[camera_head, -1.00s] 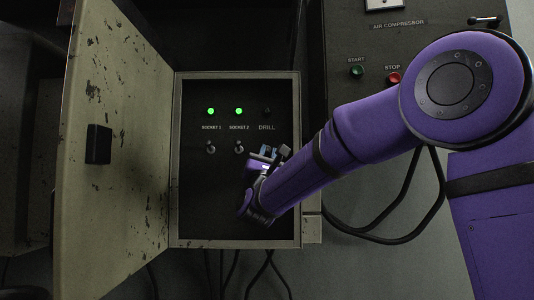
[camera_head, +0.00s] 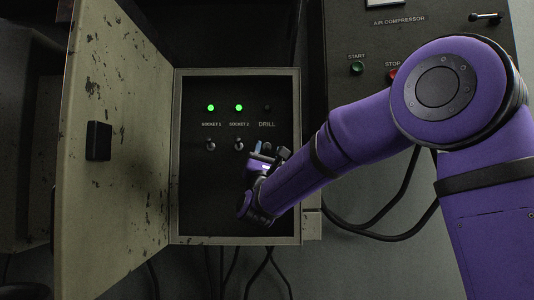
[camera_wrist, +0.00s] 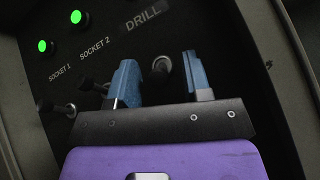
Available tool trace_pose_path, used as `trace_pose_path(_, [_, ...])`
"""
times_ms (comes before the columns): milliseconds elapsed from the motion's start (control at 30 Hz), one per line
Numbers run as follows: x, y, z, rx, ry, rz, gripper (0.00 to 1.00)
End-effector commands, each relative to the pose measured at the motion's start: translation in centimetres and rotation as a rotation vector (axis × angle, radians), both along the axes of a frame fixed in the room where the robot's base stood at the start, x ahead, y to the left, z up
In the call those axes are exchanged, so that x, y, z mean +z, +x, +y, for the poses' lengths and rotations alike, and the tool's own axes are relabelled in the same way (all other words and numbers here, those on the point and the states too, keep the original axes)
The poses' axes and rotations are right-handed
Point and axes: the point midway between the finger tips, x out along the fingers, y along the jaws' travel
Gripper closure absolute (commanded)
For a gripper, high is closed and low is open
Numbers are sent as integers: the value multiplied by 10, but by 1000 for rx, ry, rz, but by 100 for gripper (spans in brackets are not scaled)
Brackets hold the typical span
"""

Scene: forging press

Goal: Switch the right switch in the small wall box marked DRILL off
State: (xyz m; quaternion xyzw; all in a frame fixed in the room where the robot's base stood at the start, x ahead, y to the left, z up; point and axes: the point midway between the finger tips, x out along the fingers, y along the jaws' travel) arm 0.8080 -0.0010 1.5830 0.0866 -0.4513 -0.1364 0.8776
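The small wall box (camera_head: 187,200) is open. Its DRILL label (camera_head: 267,125) is at the right of the panel, under an unlit lamp (camera_head: 267,108). The DRILL switch (camera_wrist: 162,65) shows in the wrist view as a round metal tip, between the two blue fingers of my gripper (camera_wrist: 160,70). The fingers are apart, with a gap on each side of the switch. I cannot tell how deep the switch reaches between them. In the head view my gripper (camera_head: 268,152) is below the DRILL label and hides that switch.
SOCKET 1 (camera_head: 211,144) and SOCKET 2 (camera_head: 239,144) switches stand left of my gripper, under lit green lamps. The box door (camera_head: 115,130) hangs open at left. The air compressor panel (camera_head: 420,45) is at upper right. Cables (camera_head: 395,215) hang below it.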

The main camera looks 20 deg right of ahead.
Motion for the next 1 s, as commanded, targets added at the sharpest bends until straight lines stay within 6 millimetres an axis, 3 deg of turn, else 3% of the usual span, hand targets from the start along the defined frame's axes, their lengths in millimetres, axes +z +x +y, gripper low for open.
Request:
trace_pose_path(233, [-7, -5, 4, 1, 1, 1, 55])
trace_pose_path(700, [-69, -50, 29, 1, 0, 2, 55])
trace_pose_path(1000, [-83, -60, 34, 0, 0, 0, 55])
